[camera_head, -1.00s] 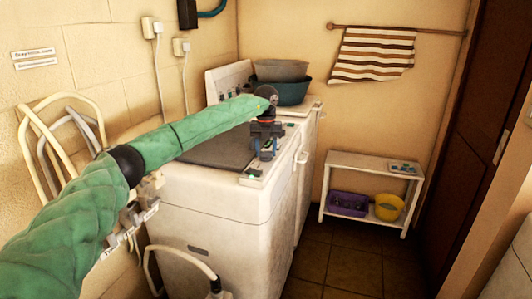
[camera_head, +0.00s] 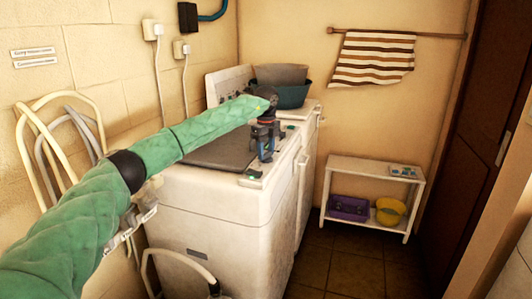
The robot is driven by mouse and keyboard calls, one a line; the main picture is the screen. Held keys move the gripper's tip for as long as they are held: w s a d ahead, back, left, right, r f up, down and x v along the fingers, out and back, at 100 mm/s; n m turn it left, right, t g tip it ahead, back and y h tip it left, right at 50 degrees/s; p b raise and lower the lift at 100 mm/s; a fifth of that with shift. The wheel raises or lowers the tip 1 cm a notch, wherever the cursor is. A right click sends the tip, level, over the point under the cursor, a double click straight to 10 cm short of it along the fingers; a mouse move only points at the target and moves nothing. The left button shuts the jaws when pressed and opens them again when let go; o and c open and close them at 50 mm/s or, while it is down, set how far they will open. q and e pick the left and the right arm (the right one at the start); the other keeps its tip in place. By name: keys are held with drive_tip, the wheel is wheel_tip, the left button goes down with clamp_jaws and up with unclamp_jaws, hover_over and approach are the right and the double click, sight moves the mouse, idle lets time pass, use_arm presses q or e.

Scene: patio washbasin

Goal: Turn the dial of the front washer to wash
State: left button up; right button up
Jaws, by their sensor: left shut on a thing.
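The front washer (camera_head: 215,222) is a white, worn top-loader with a dark lid (camera_head: 212,158) and a narrow control strip (camera_head: 252,178) along its right edge. My left arm, in a green quilted sleeve, reaches across it from the left. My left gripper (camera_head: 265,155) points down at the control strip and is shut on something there. That thing is at the dial's place, but the fingers hide it, so I cannot read the dial's setting. My right gripper is not in view.
Behind stands another washer with a back panel (camera_head: 228,82), carrying a grey basin (camera_head: 280,74) and a teal tub (camera_head: 292,96). A low white shelf (camera_head: 375,167) holds a purple basket (camera_head: 348,208) and a yellow bucket (camera_head: 390,211). Floor (camera_head: 345,265) between washers and door (camera_head: 480,150) is clear.

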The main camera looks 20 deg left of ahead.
use_arm(q)
drive_tip(key=shift+r+n, duration=0.2)
drive_tip(key=shift+n, duration=0.9)
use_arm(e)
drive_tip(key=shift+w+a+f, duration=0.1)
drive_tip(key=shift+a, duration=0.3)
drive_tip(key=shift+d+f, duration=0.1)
use_arm(q)
drive_tip(key=o, duration=1)
drive_tip(key=shift+f, duration=0.1)
